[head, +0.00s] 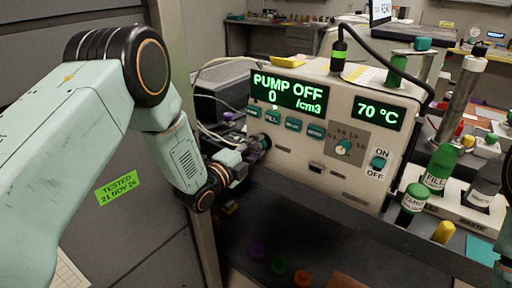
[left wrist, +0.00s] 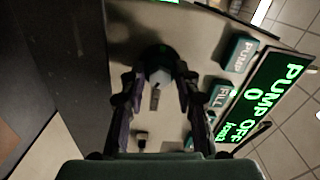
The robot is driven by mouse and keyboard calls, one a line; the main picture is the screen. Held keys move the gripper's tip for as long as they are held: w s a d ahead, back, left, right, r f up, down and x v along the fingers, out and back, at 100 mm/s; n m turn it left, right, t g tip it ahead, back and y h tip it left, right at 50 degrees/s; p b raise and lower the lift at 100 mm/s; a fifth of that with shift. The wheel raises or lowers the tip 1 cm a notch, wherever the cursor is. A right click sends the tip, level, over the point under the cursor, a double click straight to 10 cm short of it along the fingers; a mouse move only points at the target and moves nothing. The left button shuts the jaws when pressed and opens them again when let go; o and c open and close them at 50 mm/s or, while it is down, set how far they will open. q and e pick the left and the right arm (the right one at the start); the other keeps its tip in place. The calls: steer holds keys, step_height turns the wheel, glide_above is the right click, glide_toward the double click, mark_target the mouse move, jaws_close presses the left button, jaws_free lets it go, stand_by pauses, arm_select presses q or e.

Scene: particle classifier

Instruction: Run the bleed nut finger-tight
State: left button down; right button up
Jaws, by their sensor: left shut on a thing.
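The particle classifier (head: 330,150) is a cream bench unit with green displays reading PUMP OFF, 0 /cm3 and 70 °C. My left gripper (head: 258,143) is at the left end of its front panel, below the row of teal buttons. In the left wrist view the two fingers (left wrist: 157,88) are closed on a small pale nut (left wrist: 158,76) in front of a dark round fitting (left wrist: 155,55) on the panel. In the head view the gripper hides the nut.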

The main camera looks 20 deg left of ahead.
arm_select(q)
steer(key=m, duration=0.7)
steer(key=shift+s+f, duration=0.2)
steer(key=shift+f, duration=0.1)
steer(key=m, duration=0.6)
steer(key=shift+p, duration=0.35)
steer(key=shift+m, duration=0.4)
steer(key=c, duration=1.4)
jaws_free()
steer(key=shift+c, duration=0.2)
steer(key=o, duration=0.4)
steer(key=shift+a+r, duration=0.1)
steer(key=shift+r, duration=0.1)
steer(key=shift+o, duration=0.4)
steer(key=shift+w, duration=0.1)
